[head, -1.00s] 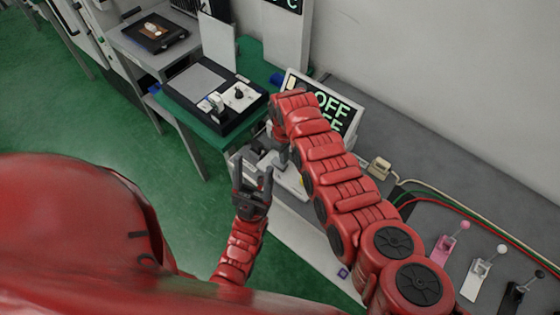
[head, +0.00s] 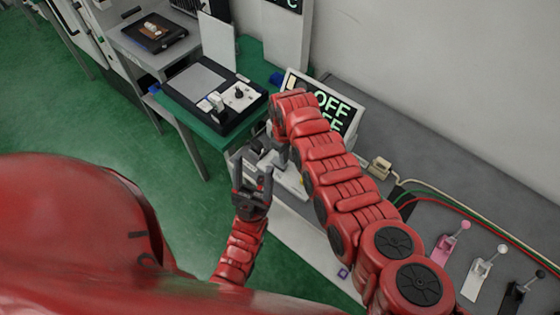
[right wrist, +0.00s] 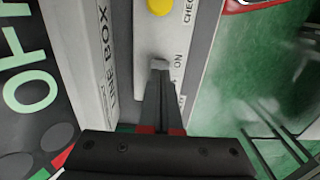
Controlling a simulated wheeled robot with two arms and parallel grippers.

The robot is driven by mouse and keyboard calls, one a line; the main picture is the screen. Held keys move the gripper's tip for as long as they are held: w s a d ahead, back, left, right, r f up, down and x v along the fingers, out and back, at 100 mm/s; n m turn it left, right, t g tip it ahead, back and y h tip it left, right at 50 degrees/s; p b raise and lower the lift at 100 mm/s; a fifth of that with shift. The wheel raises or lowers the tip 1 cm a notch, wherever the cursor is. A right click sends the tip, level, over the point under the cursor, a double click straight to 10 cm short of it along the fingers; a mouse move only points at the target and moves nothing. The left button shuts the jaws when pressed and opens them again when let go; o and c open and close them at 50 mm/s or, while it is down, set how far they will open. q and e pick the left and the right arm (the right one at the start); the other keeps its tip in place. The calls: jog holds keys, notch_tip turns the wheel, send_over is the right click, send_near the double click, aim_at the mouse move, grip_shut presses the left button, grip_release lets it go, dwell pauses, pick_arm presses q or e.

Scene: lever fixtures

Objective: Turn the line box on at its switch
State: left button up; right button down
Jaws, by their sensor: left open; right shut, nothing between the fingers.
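The line box (head: 292,183) is a pale box on the grey bench, partly hidden by my right arm. In the right wrist view its face (right wrist: 200,40) shows the words LINE BOX, CHECK and ON, and a yellow button (right wrist: 160,6). A small grey switch (right wrist: 159,62) sits beside ON. My right gripper (right wrist: 160,72) is shut with nothing between its fingers; its tips are at the switch, but I cannot tell whether they touch. In the head view the right gripper (head: 281,152) points down at the box. My left gripper (head: 254,168) is open and empty beside the box's near side.
A black-based fixture (head: 240,98) stands on the green table at the left. Pink, white and black levers (head: 485,268) stand at the right, with cables (head: 440,190) behind.

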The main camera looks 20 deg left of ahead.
jog(key=shift+f+b, duration=0.95)
jog(key=shift+f, duration=0.15)
jog(key=shift+r, duration=0.1)
notch_tip(320, 180, up, 4)
jog(key=p, duration=0.3)
jog(key=shift+r+p, duration=1.2)
jog(key=shift+r, duration=0.3)
